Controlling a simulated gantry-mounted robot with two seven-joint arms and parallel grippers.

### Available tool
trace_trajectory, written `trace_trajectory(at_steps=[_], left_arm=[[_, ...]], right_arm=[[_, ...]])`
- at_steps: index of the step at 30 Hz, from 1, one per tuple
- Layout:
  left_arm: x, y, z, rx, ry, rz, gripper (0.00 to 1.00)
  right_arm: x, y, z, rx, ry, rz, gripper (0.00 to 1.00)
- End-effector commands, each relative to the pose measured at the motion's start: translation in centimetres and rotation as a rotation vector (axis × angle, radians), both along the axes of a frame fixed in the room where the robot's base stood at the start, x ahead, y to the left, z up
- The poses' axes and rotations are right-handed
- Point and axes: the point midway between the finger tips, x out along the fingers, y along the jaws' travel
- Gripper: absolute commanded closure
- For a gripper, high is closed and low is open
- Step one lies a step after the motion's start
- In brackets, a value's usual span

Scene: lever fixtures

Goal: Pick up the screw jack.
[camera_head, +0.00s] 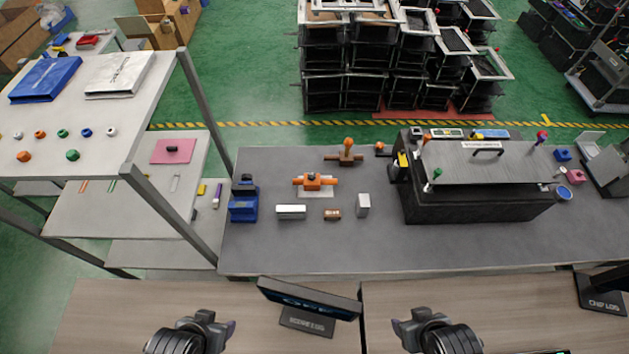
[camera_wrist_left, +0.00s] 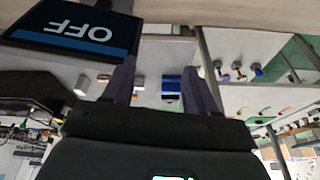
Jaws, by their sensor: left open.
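No label marks the screw jack, and I cannot tell for sure which part it is. An orange part with side arms and a dark top (camera_head: 313,181) stands on a light plate on the grey bench. Behind it is a brown-based part with an upright orange knob (camera_head: 347,152). A blue block-like device (camera_head: 243,203) stands at the bench's left end; a blue thing (camera_wrist_left: 172,84) also shows between the fingers in the left wrist view, well beyond them. My left gripper (camera_head: 217,325) is open and empty, in front of the bench. My right gripper (camera_head: 411,325) is also there, apart from everything; its jaws are unclear.
Metal blocks (camera_head: 291,212) (camera_head: 363,205) and a small brown part (camera_head: 332,214) lie on the bench. A large black fixture (camera_head: 478,200) fills its right part. A monitor (camera_head: 309,304) stands between my grippers and the bench. A shelf rack (camera_head: 110,150) is at left.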

Motion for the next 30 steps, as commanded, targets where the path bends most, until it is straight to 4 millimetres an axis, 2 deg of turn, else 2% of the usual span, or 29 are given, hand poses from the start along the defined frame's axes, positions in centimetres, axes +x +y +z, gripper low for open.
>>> trace_trajectory(at_steps=[12, 20, 30], left_arm=[[0.00, 0.00, 0.00, 0.000, 0.000, 0.000, 0.43], [0.00, 0.00, -0.01, 0.000, 0.000, 0.000, 0.06], [0.03, 0.01, -0.03, 0.000, 0.000, 0.000, 0.06]], right_arm=[[0.00, -0.02, 0.00, 0.000, 0.000, 0.000, 0.42], [0.01, -0.02, 0.00, 0.000, 0.000, 0.000, 0.42], [0.02, -0.01, 0.02, 0.000, -0.001, 0.000, 0.42]])
